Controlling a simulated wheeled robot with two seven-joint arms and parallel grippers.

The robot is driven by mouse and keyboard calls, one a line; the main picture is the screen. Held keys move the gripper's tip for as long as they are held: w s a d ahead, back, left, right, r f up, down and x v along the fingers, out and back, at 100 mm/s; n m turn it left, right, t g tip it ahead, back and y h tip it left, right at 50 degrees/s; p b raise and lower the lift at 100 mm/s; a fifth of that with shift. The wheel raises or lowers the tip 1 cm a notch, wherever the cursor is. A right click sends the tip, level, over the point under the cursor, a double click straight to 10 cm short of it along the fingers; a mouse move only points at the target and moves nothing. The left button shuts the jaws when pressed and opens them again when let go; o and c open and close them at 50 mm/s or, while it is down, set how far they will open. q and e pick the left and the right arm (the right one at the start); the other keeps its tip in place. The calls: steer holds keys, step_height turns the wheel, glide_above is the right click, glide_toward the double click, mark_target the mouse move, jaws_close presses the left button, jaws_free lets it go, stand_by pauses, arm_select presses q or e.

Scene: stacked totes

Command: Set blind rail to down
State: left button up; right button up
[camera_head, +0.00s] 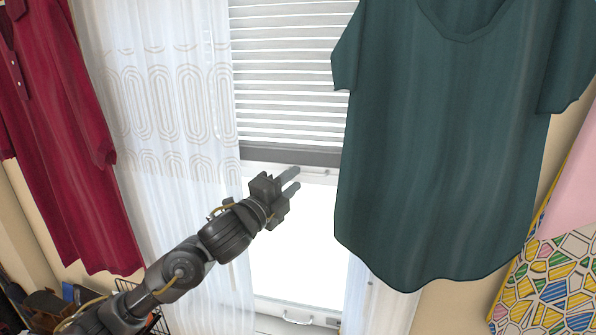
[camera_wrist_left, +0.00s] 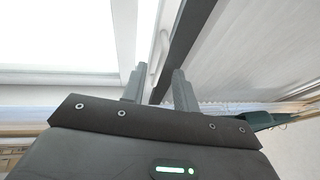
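The blind rail (camera_head: 265,152) is the dark grey bar at the bottom of the white slatted blind (camera_head: 285,80), about halfway down the window. My left gripper (camera_head: 291,180) is just below the rail in the head view, with its two fingers apart and nothing visible held. In the left wrist view the rail (camera_wrist_left: 190,45) runs as a dark slanting bar, and its lower end appears between the open fingers of the gripper (camera_wrist_left: 158,72). I cannot tell whether a finger touches it. The rail's right end is hidden behind the green shirt. My right gripper is not in view.
A large dark green shirt (camera_head: 440,150) hangs right of the gripper and covers part of the window. A sheer white curtain (camera_head: 165,110) hangs on the left, beside a red garment (camera_head: 65,150). The bright glass below the rail is clear.

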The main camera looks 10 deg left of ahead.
arm_select(q)
steer(key=shift+p+x, duration=0.35)
steer(key=shift+x, duration=1)
steer(key=shift+c, duration=0.3)
jaws_close()
